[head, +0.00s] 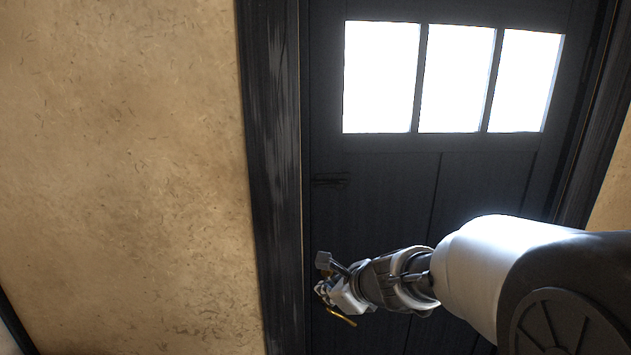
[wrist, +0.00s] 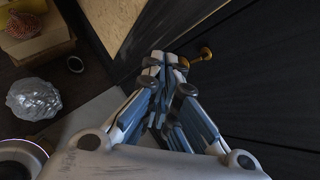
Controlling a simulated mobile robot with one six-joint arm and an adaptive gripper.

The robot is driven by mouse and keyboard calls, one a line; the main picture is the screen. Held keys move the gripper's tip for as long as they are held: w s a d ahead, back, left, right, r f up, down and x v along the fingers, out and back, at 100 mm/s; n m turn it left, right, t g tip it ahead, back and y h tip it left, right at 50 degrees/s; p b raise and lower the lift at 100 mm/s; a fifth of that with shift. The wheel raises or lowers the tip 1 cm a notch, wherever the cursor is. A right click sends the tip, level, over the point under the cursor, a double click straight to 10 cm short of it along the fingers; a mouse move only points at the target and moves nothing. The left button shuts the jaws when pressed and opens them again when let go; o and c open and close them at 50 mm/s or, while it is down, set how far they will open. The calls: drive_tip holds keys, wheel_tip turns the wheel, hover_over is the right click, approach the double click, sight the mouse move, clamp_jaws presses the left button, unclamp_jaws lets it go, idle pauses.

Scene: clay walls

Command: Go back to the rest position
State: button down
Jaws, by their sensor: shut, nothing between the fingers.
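My gripper (head: 328,288) is in front of the dark door (head: 375,200), near its left edge. In the wrist view my gripper (wrist: 160,62) has its fingers together with nothing between them. A brass door handle (head: 342,319) shows just below the gripper in the head view. In the wrist view the handle (wrist: 196,58) is just right of the fingertips; I cannot tell whether they touch. My arm reaches in from the right and hides part of the door. The door appears closed in its frame.
A clay wall (head: 120,170) fills the left, beside the dark door frame (head: 275,170). Three bright panes (head: 380,75) are in the door's upper part. In the wrist view, a crumpled silver lump (wrist: 34,98) and cardboard boxes (wrist: 38,42) lie at the left.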

drive_tip(key=s+r+n+g, duration=0.1)
drive_tip(key=s+r+n, duration=0.2)
drive_tip(key=s+n, duration=0.5)
drive_tip(key=s+r+n+g, duration=0.1)
drive_tip(key=s+r+n, duration=0.2)
drive_tip(key=s+n, duration=0.5)
drive_tip(key=s+d+f+n+h, duration=0.1)
drive_tip(key=s+d+n, duration=0.3)
drive_tip(key=s, duration=0.4)
drive_tip(key=s+d+f+n+g+h, duration=0.1)
drive_tip(key=s+d+n+h, duration=0.2)
drive_tip(key=s+d+n, duration=0.2)
drive_tip(key=s+d, duration=0.1)
drive_tip(key=s, duration=0.1)
drive_tip(key=shift+s+d+h, duration=0.35)
drive_tip(key=shift+s+h, duration=0.05)
